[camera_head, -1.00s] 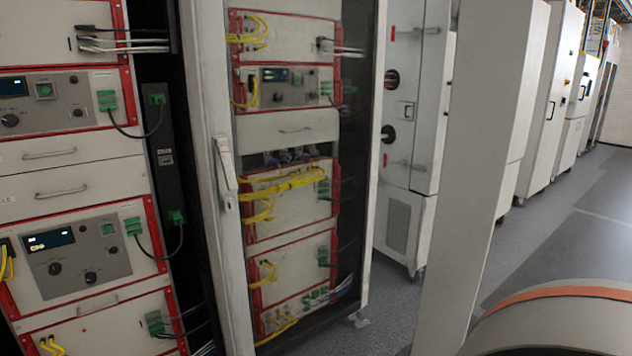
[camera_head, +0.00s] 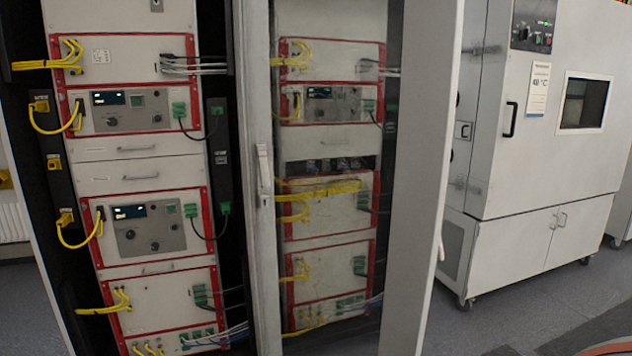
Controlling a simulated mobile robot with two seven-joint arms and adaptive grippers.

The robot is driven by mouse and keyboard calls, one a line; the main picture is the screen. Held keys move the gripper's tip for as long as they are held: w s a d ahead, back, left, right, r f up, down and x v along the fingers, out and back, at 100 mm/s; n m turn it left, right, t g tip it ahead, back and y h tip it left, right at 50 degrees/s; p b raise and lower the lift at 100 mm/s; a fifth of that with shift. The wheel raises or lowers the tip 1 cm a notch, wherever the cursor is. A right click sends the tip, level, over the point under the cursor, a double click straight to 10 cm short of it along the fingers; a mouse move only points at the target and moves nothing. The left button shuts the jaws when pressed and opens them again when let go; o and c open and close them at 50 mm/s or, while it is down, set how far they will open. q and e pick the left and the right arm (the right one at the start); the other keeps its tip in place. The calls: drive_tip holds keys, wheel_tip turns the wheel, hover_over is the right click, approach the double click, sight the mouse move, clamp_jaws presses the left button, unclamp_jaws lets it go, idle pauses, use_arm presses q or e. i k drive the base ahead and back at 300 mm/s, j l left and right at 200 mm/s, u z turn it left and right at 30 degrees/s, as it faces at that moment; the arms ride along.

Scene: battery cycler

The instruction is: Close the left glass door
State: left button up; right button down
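A rack cabinet fills the left and middle of the head view. Its left bay (camera_head: 150,178) shows red-edged instruments and yellow cables with no glass visible in front. A glazed door with a pale upright frame (camera_head: 260,110) and a handle (camera_head: 263,175) stands right of this bay. Similar instruments show behind its glass. A wide white panel (camera_head: 425,120), seen at a steep angle, stands in the foreground at right and has a small handle-like piece on its right edge. I cannot tell for certain which of these is the left glass door. Neither gripper is in view.
A white test chamber (camera_head: 545,140) on castors, with a small window, stands to the right behind the panel. Grey floor (camera_head: 500,325) shows in front of it. A radiator (camera_head: 12,222) stands at the far left edge.

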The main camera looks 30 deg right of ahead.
sight(432, 45)
drive_tip(key=k+l+u, duration=0.1)
drive_tip(key=k+l, duration=0.15)
drive_tip(key=l, duration=0.15)
drive_tip(key=k+l+u, duration=0.1)
drive_tip(key=k+l, duration=0.2)
drive_tip(key=l, duration=0.15)
drive_tip(key=l+u, duration=0.1)
drive_tip(key=l, duration=0.4)
drive_tip(key=k+l, duration=0.15)
drive_tip(key=l, duration=0.3)
drive_tip(key=i+l+u, duration=0.1)
drive_tip(key=l, duration=0.4)
drive_tip(key=l+u, duration=0.1)
drive_tip(key=l, duration=0.4)
drive_tip(key=i+l, duration=0.15)
drive_tip(key=l, duration=0.2)
drive_tip(key=i+l, duration=0.2)
drive_tip(key=l, duration=0.15)
drive_tip(key=k+l+z, duration=0.25)
drive_tip(key=k+z, duration=0.2)
drive_tip(key=k, duration=0.05)
